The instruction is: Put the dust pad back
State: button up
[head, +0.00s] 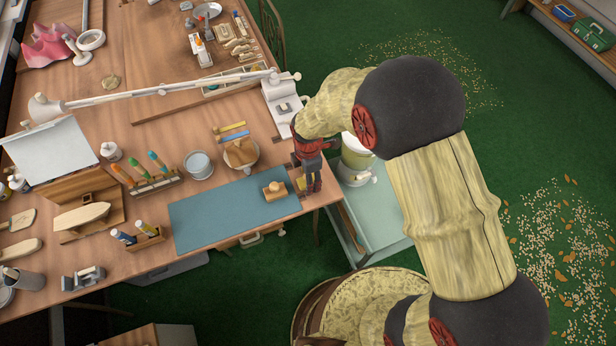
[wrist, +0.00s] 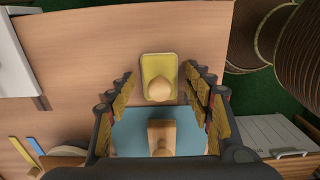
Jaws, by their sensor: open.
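A yellow pad with a round pale wooden knob (wrist: 158,91), which looks like the dust pad, lies on the bare wood of the table beyond the blue mat's edge in the wrist view. In the head view a bit of the yellow pad (head: 300,183) shows beside my gripper, which hides most of it. My gripper (head: 311,187) points down at the table's right end. In the wrist view its open fingers (wrist: 159,78) stand either side of the pad, with nothing between them touching. A wooden block with a knob (head: 274,190) sits on the blue mat (head: 215,215); it also shows in the wrist view (wrist: 162,135).
A white lamp base (head: 284,105) is at the table's right edge. A bottle rack (head: 148,238) stands left of the mat. The left part of the mat is clear.

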jog(key=d+r+m+t+p, duration=0.1)
jog(key=d+r+m+p, duration=0.15)
jog(key=r, duration=0.85)
jog(key=d+r+m+p, duration=0.1)
jog(key=d+r+m, duration=0.2)
jog(key=r, duration=0.9)
jog(key=s+d+r+m+t, duration=0.4)
jog(key=s+d+r+m, duration=1.2)
jog(key=r+m, duration=0.1)
jog(key=shift+s+d+r+m+t, duration=0.15)
jog(key=shift+s+d+m+t, duration=0.05)
jog(key=shift+d+m+t, duration=0.15)
